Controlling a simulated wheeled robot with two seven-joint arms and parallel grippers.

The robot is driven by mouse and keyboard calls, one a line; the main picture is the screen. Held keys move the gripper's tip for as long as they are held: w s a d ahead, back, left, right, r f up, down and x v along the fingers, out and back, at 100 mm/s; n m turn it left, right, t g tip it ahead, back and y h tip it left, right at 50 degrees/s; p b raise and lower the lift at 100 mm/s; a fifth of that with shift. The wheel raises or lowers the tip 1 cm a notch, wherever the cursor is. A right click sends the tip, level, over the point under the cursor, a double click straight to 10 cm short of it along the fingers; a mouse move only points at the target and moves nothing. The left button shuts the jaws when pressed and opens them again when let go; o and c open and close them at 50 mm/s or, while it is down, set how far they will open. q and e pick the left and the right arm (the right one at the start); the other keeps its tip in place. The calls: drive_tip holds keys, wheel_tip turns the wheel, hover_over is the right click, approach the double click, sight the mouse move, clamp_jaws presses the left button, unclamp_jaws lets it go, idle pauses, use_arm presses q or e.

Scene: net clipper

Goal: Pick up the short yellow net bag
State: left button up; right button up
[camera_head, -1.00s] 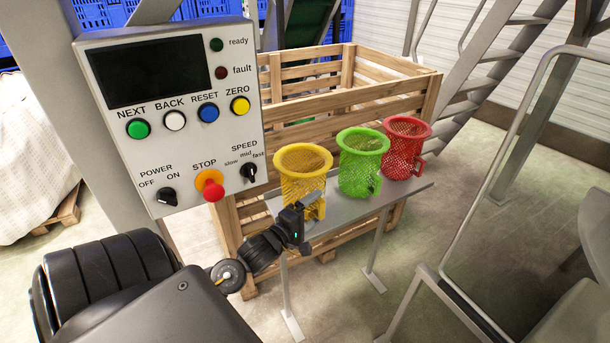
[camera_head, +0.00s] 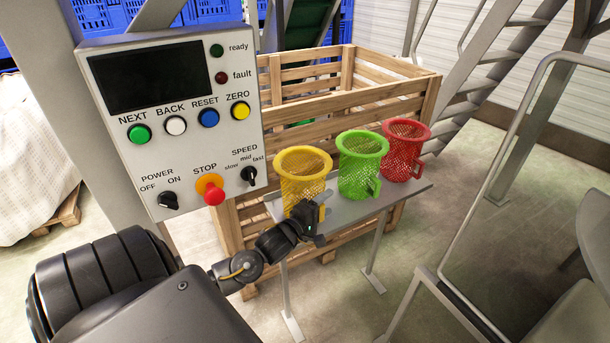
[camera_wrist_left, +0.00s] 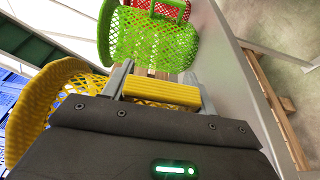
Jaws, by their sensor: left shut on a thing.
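The short yellow net bag (camera_head: 302,165) stands upright at the left end of a narrow grey shelf (camera_head: 350,211), its round rim open at the top. My left gripper (camera_head: 320,208) is at its front right side. In the left wrist view the gripper (camera_wrist_left: 161,92) is shut on the bag's yellow handle (camera_wrist_left: 160,91), which lies between the two grey fingers. The yellow net body (camera_wrist_left: 45,100) shows at the left of that view. The right gripper is not in view.
A green net bag (camera_head: 360,170) stands close right of the yellow one, with a red net bag (camera_head: 405,150) beyond it. A wooden crate (camera_head: 350,100) is behind the shelf. A control panel (camera_head: 170,120) hangs at the left. A metal rail (camera_head: 500,165) is at the right.

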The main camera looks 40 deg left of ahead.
use_arm(q)
wheel_tip(320, 180, up, 10)
drive_tip(key=shift+r, duration=0.1)
drive_tip(key=o, duration=0.4)
drive_tip(key=c, duration=0.5)
drive_tip(key=shift+c, duration=0.2)
drive_tip(key=s+d, duration=0.2)
drive_tip(key=d, duration=0.7)
drive_tip(key=s+d, duration=0.3)
drive_tip(key=d, duration=0.6)
drive_tip(key=shift+s+d+r, duration=0.2)
drive_tip(key=shift+s, duration=0.05)
